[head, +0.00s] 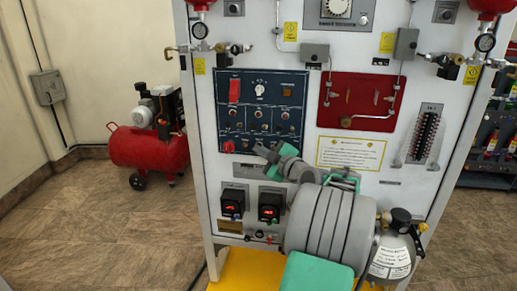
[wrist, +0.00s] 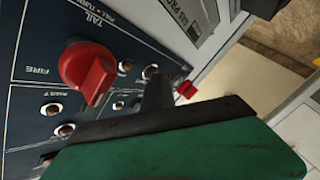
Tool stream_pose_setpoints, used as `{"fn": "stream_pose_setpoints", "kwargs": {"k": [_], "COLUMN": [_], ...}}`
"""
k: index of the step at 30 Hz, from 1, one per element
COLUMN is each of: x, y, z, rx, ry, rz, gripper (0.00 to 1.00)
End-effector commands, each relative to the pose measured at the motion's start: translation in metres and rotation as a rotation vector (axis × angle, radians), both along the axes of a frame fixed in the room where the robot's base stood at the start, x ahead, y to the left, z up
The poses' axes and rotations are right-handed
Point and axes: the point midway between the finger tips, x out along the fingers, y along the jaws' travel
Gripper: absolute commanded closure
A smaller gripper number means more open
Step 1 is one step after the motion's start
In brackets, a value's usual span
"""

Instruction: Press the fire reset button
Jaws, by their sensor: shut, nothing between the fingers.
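The dark blue control panel (head: 290,88) carries a red switch, a row of small round controls and a red knob (head: 229,146) at its lower left. In the wrist view a large red knob (wrist: 88,72) stands on the panel (wrist: 45,30) near the words FIRE and TAIL. Several small round buttons show beside it, one of them (wrist: 150,72) close to my fingertips. I cannot read which one is the fire reset button. My gripper (head: 261,150) is shut and empty at the panel's lower edge. It also fills the bottom of the wrist view (wrist: 156,82); contact is unclear.
A smaller red knob (wrist: 186,90) lies just right of my fingers. Two black red-lit displays (head: 232,203) sit below my gripper. A red panel (head: 358,101) is to the right. A red compressor (head: 148,147) stands on the floor at left.

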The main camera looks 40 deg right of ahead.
Motion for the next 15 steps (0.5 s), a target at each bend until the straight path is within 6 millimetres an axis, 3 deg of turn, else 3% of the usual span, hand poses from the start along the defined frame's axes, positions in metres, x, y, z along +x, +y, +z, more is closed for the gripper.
{"fn": "stream_pose_setpoints", "kwargs": {"k": [15], "x": [-0.0045], "y": [0.005], "z": [-0.0021], "rx": [-0.002], "ry": [-0.001], "rz": [-0.001], "gripper": [1.0]}}
